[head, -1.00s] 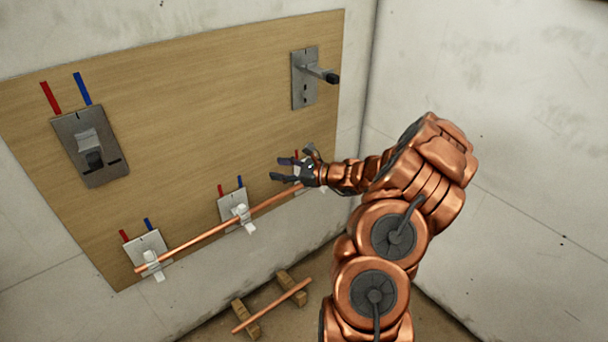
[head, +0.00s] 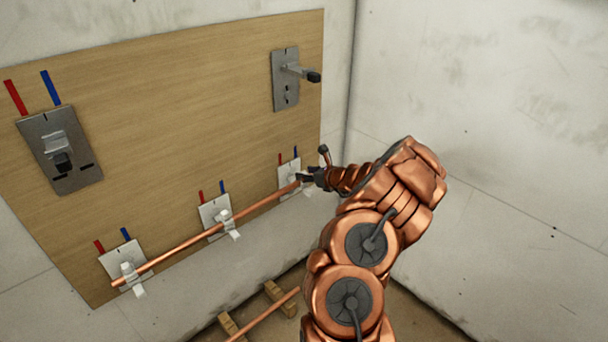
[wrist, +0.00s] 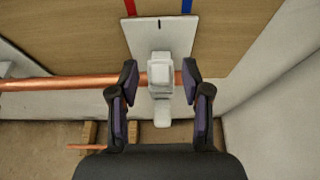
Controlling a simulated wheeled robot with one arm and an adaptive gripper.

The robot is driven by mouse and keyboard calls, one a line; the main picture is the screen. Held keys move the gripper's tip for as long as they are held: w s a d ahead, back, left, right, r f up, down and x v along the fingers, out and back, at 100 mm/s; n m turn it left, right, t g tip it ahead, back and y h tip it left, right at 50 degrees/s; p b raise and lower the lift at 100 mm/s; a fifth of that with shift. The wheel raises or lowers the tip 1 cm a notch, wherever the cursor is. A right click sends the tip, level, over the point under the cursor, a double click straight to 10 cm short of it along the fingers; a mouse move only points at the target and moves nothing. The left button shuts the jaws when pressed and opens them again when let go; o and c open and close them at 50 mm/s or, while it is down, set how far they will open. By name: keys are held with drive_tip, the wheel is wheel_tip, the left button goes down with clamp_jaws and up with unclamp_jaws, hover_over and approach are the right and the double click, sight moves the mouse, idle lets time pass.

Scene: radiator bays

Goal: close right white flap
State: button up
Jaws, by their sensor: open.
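The right white flap (wrist: 162,112) hangs down below its white clip (wrist: 160,70) in the wrist view. The clip sits on a pale plate (wrist: 158,38) over the right end of a copper pipe (wrist: 60,84). My gripper (wrist: 160,88) is open, with one finger on each side of the clip and flap; I cannot tell if it touches them. In the head view my gripper (head: 308,177) is at the right plate (head: 288,170) and partly hides the clip there.
The pipe also runs through a middle clip (head: 223,220) and a left clip (head: 129,272), whose flaps hang down. A lever (head: 300,71) sticks out above on the board. Wooden blocks (head: 280,297) and another pipe (head: 268,318) lie below. A wall (head: 480,130) is at right.

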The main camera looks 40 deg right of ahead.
drive_tip(key=shift+x, duration=0.9)
drive_tip(key=shift+r, duration=0.1)
clamp_jaws()
